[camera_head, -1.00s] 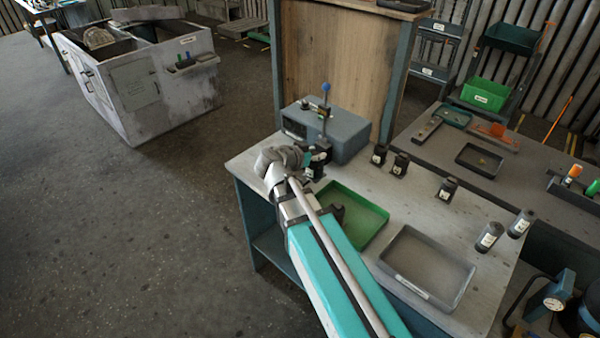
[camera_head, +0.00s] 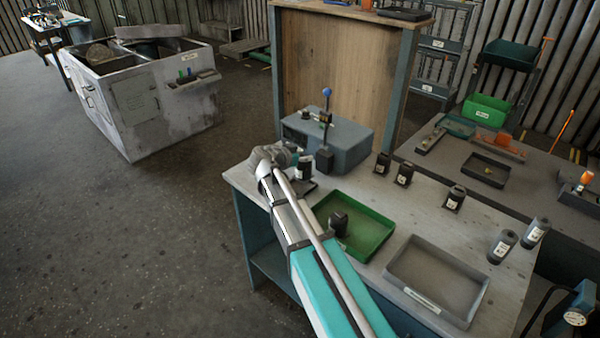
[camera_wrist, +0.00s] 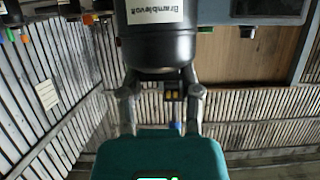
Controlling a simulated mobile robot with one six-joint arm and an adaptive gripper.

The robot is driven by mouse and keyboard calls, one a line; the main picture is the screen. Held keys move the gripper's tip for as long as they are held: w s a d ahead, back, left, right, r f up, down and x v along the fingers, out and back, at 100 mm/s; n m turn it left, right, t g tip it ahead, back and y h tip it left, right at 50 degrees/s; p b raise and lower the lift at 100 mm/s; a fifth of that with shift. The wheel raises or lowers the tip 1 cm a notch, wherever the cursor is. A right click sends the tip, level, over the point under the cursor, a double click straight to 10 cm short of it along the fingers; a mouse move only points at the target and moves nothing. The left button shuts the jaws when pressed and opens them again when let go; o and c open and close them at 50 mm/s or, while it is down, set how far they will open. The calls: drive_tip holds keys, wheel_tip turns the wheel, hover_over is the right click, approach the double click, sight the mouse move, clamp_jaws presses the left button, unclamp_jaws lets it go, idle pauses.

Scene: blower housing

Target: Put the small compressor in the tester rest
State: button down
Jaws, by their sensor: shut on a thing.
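My gripper (camera_wrist: 160,105) is shut on a small black compressor (camera_wrist: 158,35) with a white "Bramblevolt" label, upside down in the wrist view. In the head view this compressor (camera_head: 304,169) shows upright at the end of my arm, partly hidden by my wrist. It is in front of the tester (camera_head: 345,143), a grey-blue box with a blue-knobbed lever (camera_head: 327,118). A dark flat piece (camera_head: 310,186), perhaps the rest, shows just below the compressor. I cannot tell whether they touch.
A green tray (camera_head: 376,246) holding a dark part (camera_head: 339,223) lies beside my arm. A grey tray (camera_head: 410,291) is nearer. Several black cylinders (camera_head: 404,173) stand along the right of the bench, two of them taller (camera_head: 502,247). A wooden panel (camera_head: 330,60) rises behind the tester.

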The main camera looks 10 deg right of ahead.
sight(301, 165)
drive_tip(key=shift+w+a+f+b, duration=0.1)
drive_tip(key=shift+w+f+b, duration=0.6)
drive_tip(key=shift+w+f, duration=0.25)
drive_tip(key=shift+s, duration=0.1)
drive_tip(key=shift+f, duration=0.1)
drive_tip(key=shift+w+f+b, duration=0.5)
drive_tip(key=shift+f+b, duration=0.25)
drive_tip(key=shift+b, duration=0.05)
drive_tip(key=shift+s+f+b, duration=0.1)
drive_tip(key=shift+f+b, duration=1.1)
drive_tip(key=shift+f, duration=0.05)
drive_tip(key=shift+f, duration=0.1)
drive_tip(key=shift+c, duration=1.5)
unclamp_jaws()
drive_tip(key=shift+r, duration=0.25)
